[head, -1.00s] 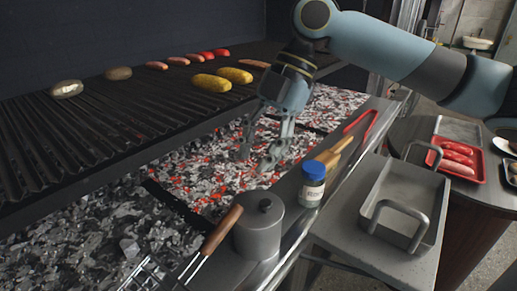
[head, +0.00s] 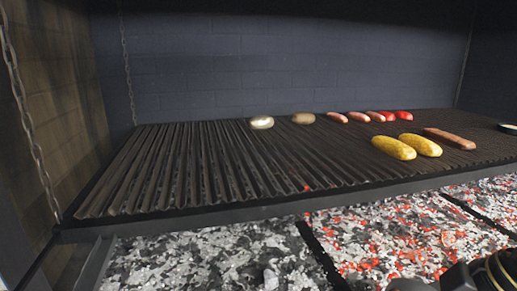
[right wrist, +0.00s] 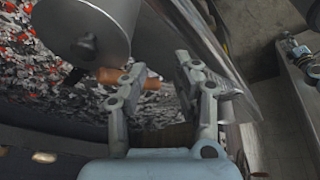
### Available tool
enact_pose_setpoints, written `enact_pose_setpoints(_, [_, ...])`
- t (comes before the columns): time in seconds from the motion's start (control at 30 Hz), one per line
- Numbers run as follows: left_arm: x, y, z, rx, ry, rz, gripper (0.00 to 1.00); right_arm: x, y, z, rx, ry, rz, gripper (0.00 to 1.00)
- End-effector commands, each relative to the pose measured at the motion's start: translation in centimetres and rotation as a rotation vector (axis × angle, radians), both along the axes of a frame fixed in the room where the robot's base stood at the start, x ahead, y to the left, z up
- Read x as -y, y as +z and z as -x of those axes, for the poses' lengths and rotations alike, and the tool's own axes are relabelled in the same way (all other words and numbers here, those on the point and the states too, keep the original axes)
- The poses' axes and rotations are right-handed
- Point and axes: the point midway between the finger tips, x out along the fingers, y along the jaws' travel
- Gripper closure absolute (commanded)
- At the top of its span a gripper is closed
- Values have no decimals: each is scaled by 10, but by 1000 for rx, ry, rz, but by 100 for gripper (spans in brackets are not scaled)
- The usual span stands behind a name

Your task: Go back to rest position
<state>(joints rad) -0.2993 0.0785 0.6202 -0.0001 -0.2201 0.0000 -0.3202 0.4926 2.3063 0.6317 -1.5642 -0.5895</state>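My right gripper (right wrist: 160,70) shows in the right wrist view, its two fingers apart with nothing held between them. A wooden handle (right wrist: 150,83) lies beyond the left fingertip, partly covered by it; I cannot tell whether they touch. A grey metal pot (right wrist: 85,30) is at the upper left of that view. In the head view only a dark piece of my arm shows at the bottom right corner.
A chain (head: 30,110) hangs at the left.

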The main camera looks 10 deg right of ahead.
Motion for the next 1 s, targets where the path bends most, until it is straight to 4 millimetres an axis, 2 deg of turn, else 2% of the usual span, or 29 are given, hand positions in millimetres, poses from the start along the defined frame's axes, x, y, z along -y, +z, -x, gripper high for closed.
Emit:
enact_pose_setpoints(0.03, [0,0,0,0,0,0,50,-6,-6,11,-11,-110,-5,70])
enact_pose_setpoints(0.17, [0,0,0,-1,0,-1,50,-7,-13,31,-26,-384,8,70])
enact_pose_setpoints(0.43, [-1,0,0,0,0,-1,50,6,-13,75,-32,-900,39,70])
enact_pose_setpoints(0.5, [0,-7,0,1,0,0,50,10,-45,67,-40,-889,49,70])
enact_pose_setpoints(0.6, [-2,-14,2,-3,-1,-2,50,12,-81,60,-50,-889,54,70])
enact_pose_setpoints(0.77, [-2,-26,2,-3,-1,-2,50,18,-147,56,-72,-893,63,70])
enact_pose_setpoints(0.87, [-2,-35,2,-3,-1,-2,50,22,-197,59,-90,-897,72,70])
enact_pose_setpoints(0.97, [-2,-48,3,-5,0,-2,50,27,-261,68,-112,-902,80,70])
enact_pose_setpoints(1.0, [-2,-54,3,-6,0,-2,50,29,-291,75,-122,-904,84,70])
